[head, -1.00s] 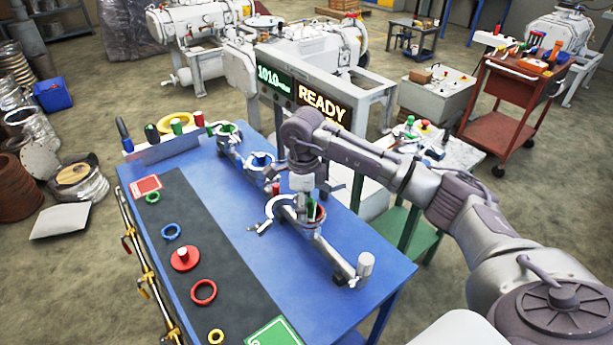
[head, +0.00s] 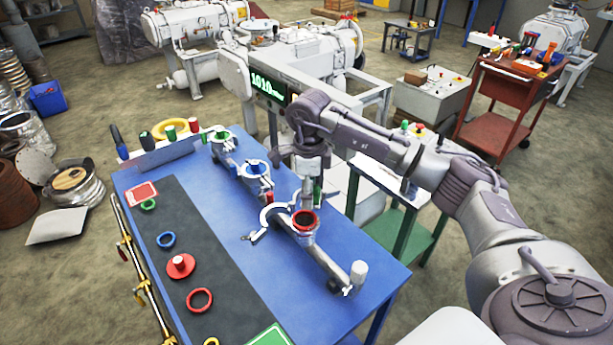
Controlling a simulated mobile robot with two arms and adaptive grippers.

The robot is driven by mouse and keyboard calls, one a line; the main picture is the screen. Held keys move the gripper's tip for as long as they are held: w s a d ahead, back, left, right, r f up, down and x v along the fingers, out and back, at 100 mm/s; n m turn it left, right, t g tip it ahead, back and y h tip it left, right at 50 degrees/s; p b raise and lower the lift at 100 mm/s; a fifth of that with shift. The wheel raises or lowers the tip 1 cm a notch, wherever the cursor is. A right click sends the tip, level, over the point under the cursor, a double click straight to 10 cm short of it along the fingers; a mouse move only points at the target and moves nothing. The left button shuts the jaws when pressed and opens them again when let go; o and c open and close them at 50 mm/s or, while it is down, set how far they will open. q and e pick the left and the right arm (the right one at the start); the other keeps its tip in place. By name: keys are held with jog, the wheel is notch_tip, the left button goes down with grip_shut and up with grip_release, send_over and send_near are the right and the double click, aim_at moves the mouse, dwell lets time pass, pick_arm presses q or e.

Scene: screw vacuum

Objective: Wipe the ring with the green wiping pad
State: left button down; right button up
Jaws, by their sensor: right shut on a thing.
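My right gripper (head: 312,170) reaches in from the right and hangs above the blue table, behind the red-rimmed port. It is shut on a narrow green thing (head: 317,190), which I take to be the green wiping pad; the arm and fingers partly hide it. The pad is beside the port's far edge; I cannot tell if it touches. A red ring (head: 305,220) sits on the port of the grey pipe. Which ring the task means is unclear. My left gripper is out of view.
An open silver clamp (head: 268,223) lies beside the red-ringed port. Blue (head: 257,168) and green (head: 222,135) ports stand farther back. A red knobbed disc (head: 180,266) lies on the mat (head: 222,287). A tool rack (head: 165,153) stands at the far-left table edge.

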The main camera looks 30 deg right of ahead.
jog(key=shift+d+r+p, duration=0.2)
jog(key=shift+r+p, duration=0.2)
jog(key=shift+r, duration=0.85)
jog(key=shift+a+r+p, duration=0.15)
jog(key=shift+r+p, duration=0.15)
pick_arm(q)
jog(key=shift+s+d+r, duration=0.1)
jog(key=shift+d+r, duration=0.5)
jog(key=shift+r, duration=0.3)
pick_arm(e)
jog(key=shift+f, duration=0.1)
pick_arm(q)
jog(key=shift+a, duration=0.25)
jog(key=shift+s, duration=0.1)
